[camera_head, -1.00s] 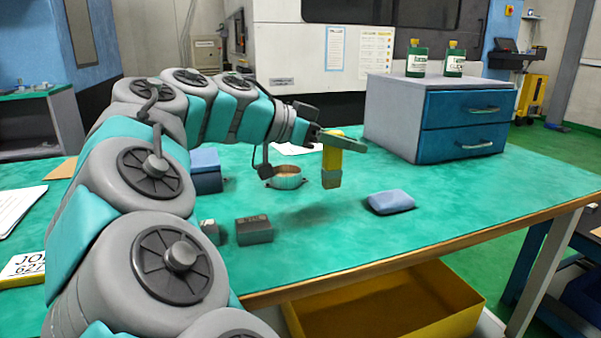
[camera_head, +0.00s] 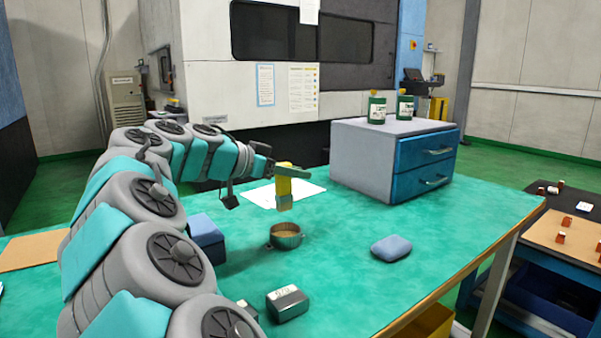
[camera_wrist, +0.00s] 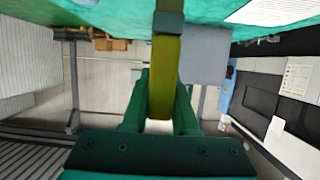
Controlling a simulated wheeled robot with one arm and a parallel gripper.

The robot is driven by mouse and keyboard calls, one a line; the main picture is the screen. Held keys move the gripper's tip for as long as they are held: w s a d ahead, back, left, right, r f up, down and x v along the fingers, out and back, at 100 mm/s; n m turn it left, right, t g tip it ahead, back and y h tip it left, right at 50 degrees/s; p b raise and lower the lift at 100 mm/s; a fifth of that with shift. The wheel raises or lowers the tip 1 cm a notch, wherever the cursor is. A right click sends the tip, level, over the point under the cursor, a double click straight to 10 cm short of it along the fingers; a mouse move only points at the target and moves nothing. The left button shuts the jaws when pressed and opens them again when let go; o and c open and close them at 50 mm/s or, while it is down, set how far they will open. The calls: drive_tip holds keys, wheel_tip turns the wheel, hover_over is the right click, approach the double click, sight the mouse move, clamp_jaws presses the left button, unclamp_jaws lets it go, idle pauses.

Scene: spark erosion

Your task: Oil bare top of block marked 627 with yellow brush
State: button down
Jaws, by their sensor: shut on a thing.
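My gripper (camera_head: 286,169) is shut on the yellow brush (camera_head: 284,188), which hangs bristles down above the table. In the head view the brush tip is just above the metal pot (camera_head: 286,238), apart from it. The wrist view shows the yellow handle (camera_wrist: 164,80) between the fingers (camera_wrist: 158,118). A dark grey block (camera_head: 288,303) with a light marking on top lies at the near edge of the table; I cannot read its number. A second block (camera_head: 247,309) beside it is mostly hidden by my arm.
A blue box (camera_head: 207,240) stands left of the pot. A blue pad (camera_head: 391,248) lies to the right. A drawer cabinet (camera_head: 363,160) with two green bottles (camera_head: 377,110) stands at the back. White paper (camera_head: 259,196) lies behind the pot.

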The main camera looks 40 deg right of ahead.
sight(291, 196)
drive_tip(key=shift+f+b, duration=1.05)
drive_tip(key=shift+f, duration=1.9)
drive_tip(key=shift+f+b, duration=0.55)
wheel_tip(291, 196, up, 7)
drive_tip(key=p, duration=0.2)
drive_tip(key=shift+f, duration=0.1)
idle(0.5)
